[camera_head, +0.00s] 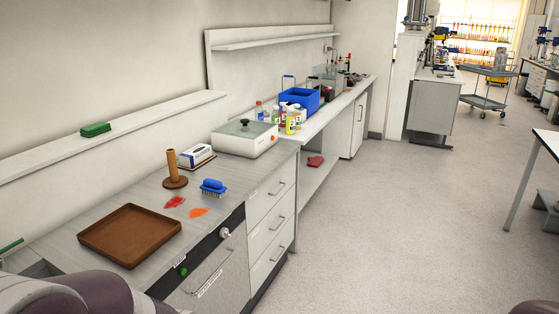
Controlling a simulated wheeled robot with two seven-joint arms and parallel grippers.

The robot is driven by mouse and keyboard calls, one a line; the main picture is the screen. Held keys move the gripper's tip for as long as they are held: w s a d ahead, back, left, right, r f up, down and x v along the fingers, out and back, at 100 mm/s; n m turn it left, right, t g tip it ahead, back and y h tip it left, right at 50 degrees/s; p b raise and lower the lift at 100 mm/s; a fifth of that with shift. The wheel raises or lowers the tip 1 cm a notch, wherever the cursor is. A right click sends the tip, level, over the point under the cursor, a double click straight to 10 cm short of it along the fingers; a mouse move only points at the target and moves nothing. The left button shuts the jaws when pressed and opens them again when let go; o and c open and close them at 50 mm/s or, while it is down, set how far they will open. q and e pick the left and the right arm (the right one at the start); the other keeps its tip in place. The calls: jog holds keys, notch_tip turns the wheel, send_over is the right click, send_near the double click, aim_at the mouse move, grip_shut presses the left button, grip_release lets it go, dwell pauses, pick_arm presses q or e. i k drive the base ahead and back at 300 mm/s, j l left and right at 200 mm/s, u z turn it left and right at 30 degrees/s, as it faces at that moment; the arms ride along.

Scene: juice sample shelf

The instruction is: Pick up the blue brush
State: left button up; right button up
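A blue brush (213,186) with bristles facing down sits on the grey counter, right of a brown wooden post on a round base (175,172). Orange and red patches lie just in front of it and to its left. A part of my own arm shows at the bottom left, and a small dark part shows at the bottom right corner. Neither of my grippers is in view.
A brown tray (130,234) lies on the counter's front left. A white box (196,156) and a white appliance (245,138) stand behind the brush. A green brush (95,129) rests on the wall shelf. The floor (400,220) to the right is open.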

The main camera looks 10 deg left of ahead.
aim_at(211, 187)
jog(key=i+j+z, duration=0.1)
jog(key=i+z, duration=0.2)
jog(key=i, duration=1.55)
jog(key=i+u, duration=0.3)
jog(key=u, duration=0.15)
jog(key=i+l+u, duration=0.1)
jog(key=i+u, duration=0.2)
jog(key=u, duration=0.2)
jog(key=i+l+u, duration=0.2)
jog(key=u, duration=0.25)
jog(key=i+u, duration=0.15)
jog(key=u, duration=0.3)
jog(key=i+u, duration=0.15)
jog(key=u, duration=0.3)
jog(key=i+l+u, duration=0.15)
jog(key=u, duration=0.3)
jog(key=i+l+u, duration=0.15)
jog(key=u, duration=0.3)
